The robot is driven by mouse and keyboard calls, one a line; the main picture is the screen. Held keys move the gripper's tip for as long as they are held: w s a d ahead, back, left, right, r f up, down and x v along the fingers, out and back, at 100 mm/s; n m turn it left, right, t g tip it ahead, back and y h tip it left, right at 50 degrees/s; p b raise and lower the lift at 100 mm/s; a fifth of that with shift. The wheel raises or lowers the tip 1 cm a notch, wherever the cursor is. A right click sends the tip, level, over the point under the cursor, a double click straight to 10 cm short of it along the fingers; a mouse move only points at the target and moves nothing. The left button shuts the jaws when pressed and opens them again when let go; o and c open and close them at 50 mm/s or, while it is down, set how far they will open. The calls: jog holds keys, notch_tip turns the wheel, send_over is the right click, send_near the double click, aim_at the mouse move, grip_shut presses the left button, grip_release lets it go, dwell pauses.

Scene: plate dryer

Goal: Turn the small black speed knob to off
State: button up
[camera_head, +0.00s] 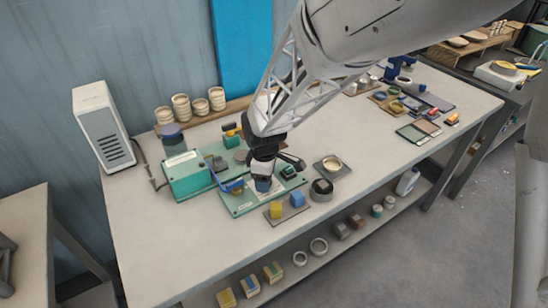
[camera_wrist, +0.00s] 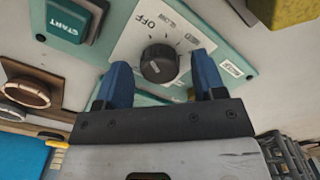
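The small black speed knob (camera_wrist: 160,63) sits on a pale dial plate with the words OFF and SLOW, in the wrist view's upper middle. Which mark it points to is not clear. My gripper (camera_wrist: 163,72) is open, with one blue finger on each side of the knob. There are visible gaps on both sides, so it is not clamped. In the head view my gripper (camera_head: 264,184) points down over the teal panel (camera_head: 240,207) of the dryer and hides the knob.
A teal START button (camera_wrist: 68,22) is on the panel left of the knob. A yellow block (camera_head: 276,210) and a blue block (camera_head: 297,200) stand on a tray in front. A grey vented unit (camera_head: 101,127) stands at the table's left.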

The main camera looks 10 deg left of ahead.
jog(key=shift+r, duration=3.9)
jog(key=shift+d+r, duration=0.15)
jog(key=shift+d, duration=0.05)
jog(key=s+d+r+m, duration=0.2)
jog(key=d+r+m, duration=0.1)
jog(key=d, duration=0.4)
jog(key=s+d+r+m+t, duration=0.1)
jog(key=s+d+r+m, duration=0.25)
jog(key=d, duration=0.35)
jog(key=s+d+r+m, duration=0.2)
jog(key=d+r+m, duration=0.15)
jog(key=d, duration=0.35)
jog(key=s+d+r+m+t, duration=0.1)
jog(key=s+d+r+m, duration=0.2)
jog(key=s+d+m, duration=0.5)
jog(key=s+d, duration=0.5)
jog(key=s, duration=0.1)
jog(key=shift+t, duration=0.3)
